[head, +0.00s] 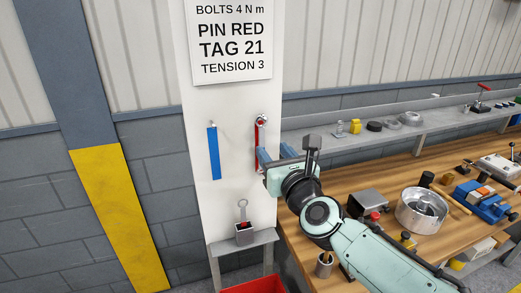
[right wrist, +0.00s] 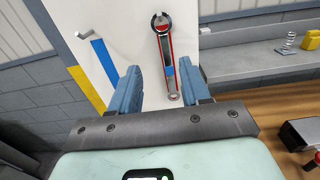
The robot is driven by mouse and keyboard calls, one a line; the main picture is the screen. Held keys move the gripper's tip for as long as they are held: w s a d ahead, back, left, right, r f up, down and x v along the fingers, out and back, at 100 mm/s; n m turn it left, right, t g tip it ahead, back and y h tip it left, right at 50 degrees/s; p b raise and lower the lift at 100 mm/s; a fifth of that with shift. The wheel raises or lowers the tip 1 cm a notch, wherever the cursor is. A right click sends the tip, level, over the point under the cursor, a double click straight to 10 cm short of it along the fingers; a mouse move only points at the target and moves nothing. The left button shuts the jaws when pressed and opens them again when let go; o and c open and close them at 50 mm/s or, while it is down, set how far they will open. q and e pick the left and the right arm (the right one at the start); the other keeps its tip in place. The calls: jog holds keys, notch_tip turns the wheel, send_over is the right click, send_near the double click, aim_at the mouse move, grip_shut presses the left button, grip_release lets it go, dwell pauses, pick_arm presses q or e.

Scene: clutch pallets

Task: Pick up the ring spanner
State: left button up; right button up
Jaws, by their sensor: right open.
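The ring spanner (right wrist: 164,47) hangs upright on the white panel, with a large ring at the top and a small ring at the bottom. Red shows along it and a blue patch lies lower on it. In the head view its top ring (head: 262,120) shows above my right gripper (head: 272,156), which hides its lower part. In the right wrist view my right gripper (right wrist: 159,86) is open, its blue fingers either side of the spanner's lower part in the picture. The fingers look empty; I cannot tell how far they are from the spanner. My left gripper is not in view.
A blue strip (head: 213,153) hangs on the panel left of the spanner. A small shelf (head: 228,245) below bears a dark holder (head: 244,236) with a ringed handle. The wooden workbench (head: 335,190) at right is crowded with parts. A red bin (head: 252,286) stands below.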

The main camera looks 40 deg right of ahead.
aim_at(262, 133)
jog(key=x, duration=0.3)
jog(key=p+x, duration=0.1)
jog(key=x, duration=0.4)
jog(key=shift+w+d+p, duration=0.3)
jog(key=shift+d+p, duration=0.05)
jog(key=shift+d, duration=0.1)
jog(key=shift+w+d, duration=0.1)
jog(key=shift+w, duration=0.3)
jog(key=shift+s, duration=0.2)
jog(key=shift+c, duration=0.6)
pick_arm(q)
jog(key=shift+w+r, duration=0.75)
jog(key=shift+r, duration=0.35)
pick_arm(e)
grip_shut()
